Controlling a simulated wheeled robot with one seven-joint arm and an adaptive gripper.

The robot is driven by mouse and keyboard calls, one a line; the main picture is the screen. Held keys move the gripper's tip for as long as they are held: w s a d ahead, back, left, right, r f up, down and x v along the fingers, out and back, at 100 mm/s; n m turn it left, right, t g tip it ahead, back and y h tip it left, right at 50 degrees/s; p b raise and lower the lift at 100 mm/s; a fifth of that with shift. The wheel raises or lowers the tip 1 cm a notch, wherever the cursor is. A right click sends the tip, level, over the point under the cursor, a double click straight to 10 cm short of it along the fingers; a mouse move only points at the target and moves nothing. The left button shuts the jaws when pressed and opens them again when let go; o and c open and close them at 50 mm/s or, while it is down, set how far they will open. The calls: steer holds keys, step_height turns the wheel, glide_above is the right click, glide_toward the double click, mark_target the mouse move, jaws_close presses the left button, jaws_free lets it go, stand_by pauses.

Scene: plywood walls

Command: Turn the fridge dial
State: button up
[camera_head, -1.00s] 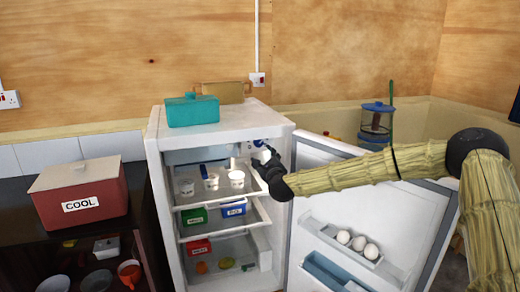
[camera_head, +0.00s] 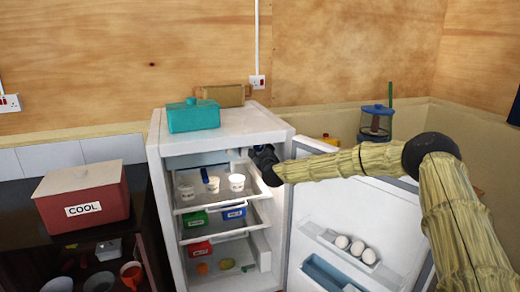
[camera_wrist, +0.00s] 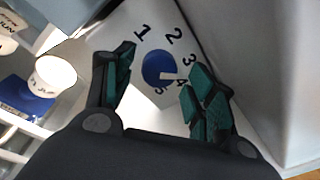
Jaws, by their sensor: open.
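The fridge (camera_head: 225,128) stands with its door (camera_head: 345,205) swung open to the right.
White cups (camera_head: 237,182) stand on the upper shelf, left of my gripper; one cup (camera_wrist: 55,76) is close in the wrist view. Labelled boxes (camera_head: 234,212) are on the shelf below. Eggs (camera_head: 357,248) sit in the door rack, below my arm.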

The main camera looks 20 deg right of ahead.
steer(key=shift+w, duration=0.15)
steer(key=c, duration=1.1)
steer(key=shift+o, duration=0.2)
steer(key=shift+b, duration=0.4)
